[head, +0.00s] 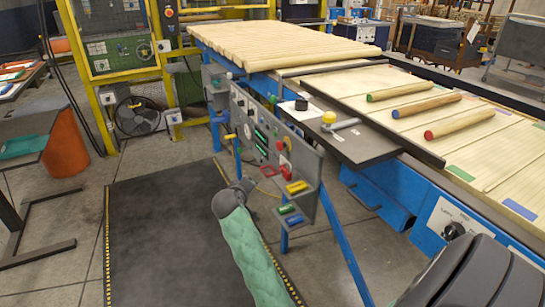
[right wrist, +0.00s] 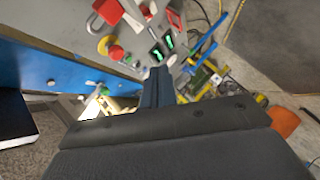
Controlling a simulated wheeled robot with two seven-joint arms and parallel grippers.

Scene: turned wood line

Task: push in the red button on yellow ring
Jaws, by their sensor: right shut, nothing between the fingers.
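The red button (right wrist: 115,52) on its yellow ring (right wrist: 104,44) stands out from a grey control panel in the right wrist view, left of and above my fingertips. In the head view the button (head: 285,171) is small, on the sloping grey panel (head: 308,160) at the table's side. My right gripper (head: 243,185) is in front of the panel at the end of the green-sleeved arm. In the right wrist view its narrow fingers (right wrist: 158,74) are together, empty, apart from the button in the picture. My left gripper is not in view.
A dark mat (head: 160,240) covers the floor at left; the wood line (head: 400,150) is at right.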

